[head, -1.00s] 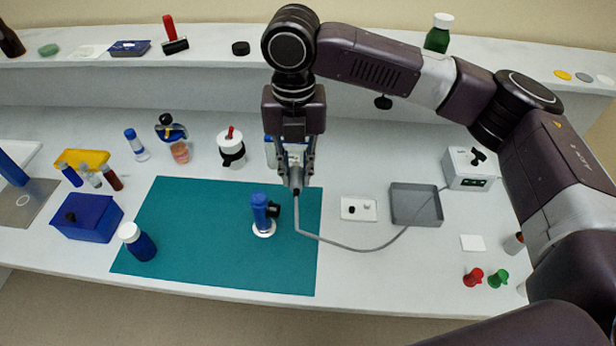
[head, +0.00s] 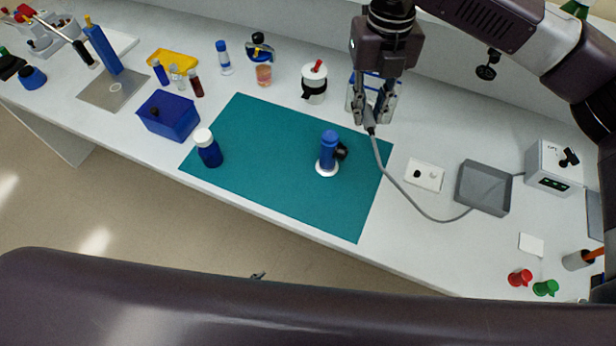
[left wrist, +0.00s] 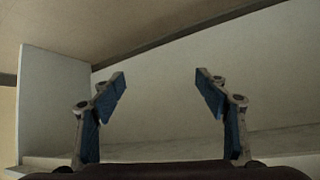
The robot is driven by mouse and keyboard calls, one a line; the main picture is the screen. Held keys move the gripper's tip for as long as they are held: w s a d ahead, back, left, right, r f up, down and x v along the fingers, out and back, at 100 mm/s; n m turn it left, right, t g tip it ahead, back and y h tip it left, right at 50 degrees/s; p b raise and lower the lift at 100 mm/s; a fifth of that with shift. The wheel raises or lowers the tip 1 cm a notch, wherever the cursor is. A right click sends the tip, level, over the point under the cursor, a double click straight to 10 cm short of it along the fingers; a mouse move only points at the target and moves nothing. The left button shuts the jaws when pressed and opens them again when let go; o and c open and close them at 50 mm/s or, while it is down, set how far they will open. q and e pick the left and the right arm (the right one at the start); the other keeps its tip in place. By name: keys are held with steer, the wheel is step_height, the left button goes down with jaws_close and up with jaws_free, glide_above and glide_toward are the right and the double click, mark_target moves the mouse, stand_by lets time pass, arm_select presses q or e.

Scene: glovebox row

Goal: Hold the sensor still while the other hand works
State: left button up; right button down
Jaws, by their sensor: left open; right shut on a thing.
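My right gripper (head: 371,112) is shut on the grey sensor (head: 370,123), whose grey cable runs down and right to the meter box (head: 547,166). The sensor is held above the far right part of the teal mat (head: 270,185), and the fingers hide its upper part. My left gripper (left wrist: 161,82) is open and empty in the left wrist view, facing pale panels. In the head view my left arm crosses the bottom, apart from the sensor.
A blue upright device (head: 328,150) with a white base and a white-capped blue bottle (head: 208,148) stand on the mat. A grey tray (head: 484,188) and a white plate (head: 424,174) lie right of it.

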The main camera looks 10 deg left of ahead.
mark_target(331, 149)
arm_select(q)
steer(key=w+d+r+m+t+h, duration=0.1)
steer(key=d+r+m+h, duration=0.2)
steer(key=r, duration=0.6)
steer(key=d+r+m+t+h, duration=0.1)
steer(key=d+r+h, duration=0.2)
steer(key=d+r, duration=0.5)
steer(key=w+a+r+m+t+h, duration=0.2)
steer(key=w+r, duration=0.4)
steer(key=r, duration=0.5)
steer(key=w+a+r+m+t+h, duration=0.1)
steer(key=w+a+r+t, duration=0.1)
steer(key=w+r, duration=0.75)
steer(key=w+d+n+y, duration=0.2)
steer(key=w+n, duration=0.1)
steer(key=w, duration=0.1)
steer(key=w+d+f+n+t+y, duration=0.1)
steer(key=w+d+n+y, duration=0.2)
steer(key=n, duration=0.1)
steer(key=w+d+n+y, duration=0.2)
steer(key=w+n, duration=0.1)
steer(key=w, duration=0.1)
steer(key=shift+w+d+f+n+t, duration=0.2)
steer(key=shift+w+f+n+t, duration=0.1)
steer(key=shift+w+n+t, duration=0.1)
steer(key=shift+s, duration=0.1)
steer(key=shift+c, duration=0.4)
steer(key=c, duration=1.3)
